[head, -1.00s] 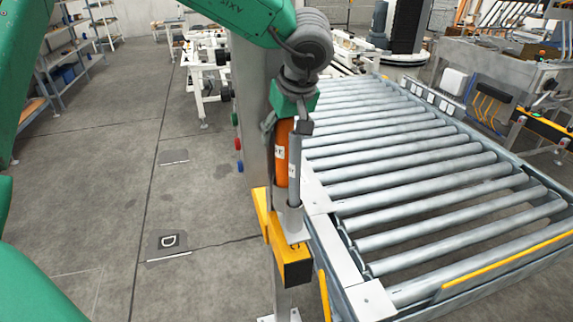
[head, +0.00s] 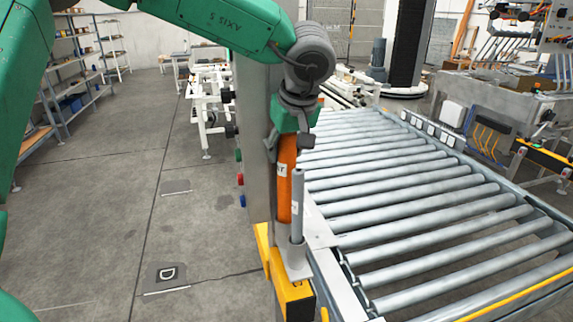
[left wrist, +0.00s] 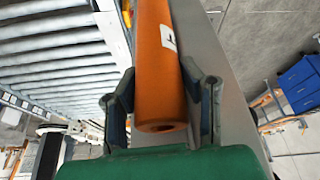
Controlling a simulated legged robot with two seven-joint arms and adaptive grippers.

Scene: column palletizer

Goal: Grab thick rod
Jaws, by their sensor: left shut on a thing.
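The thick orange rod (head: 284,190) stands about upright beside the column, with a white label on its side. My left gripper (head: 293,142) is shut around its upper part. In the left wrist view the orange rod (left wrist: 158,80) lies between the two fingers of my left gripper (left wrist: 165,100), its round end towards me. My right gripper is not in view.
A roller conveyor (head: 420,200) fills the right side, close to the rods. A metal column (head: 258,130) stands directly behind and left of the orange rod. The floor (head: 110,220) on the left is clear, with shelves (head: 75,65) far back.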

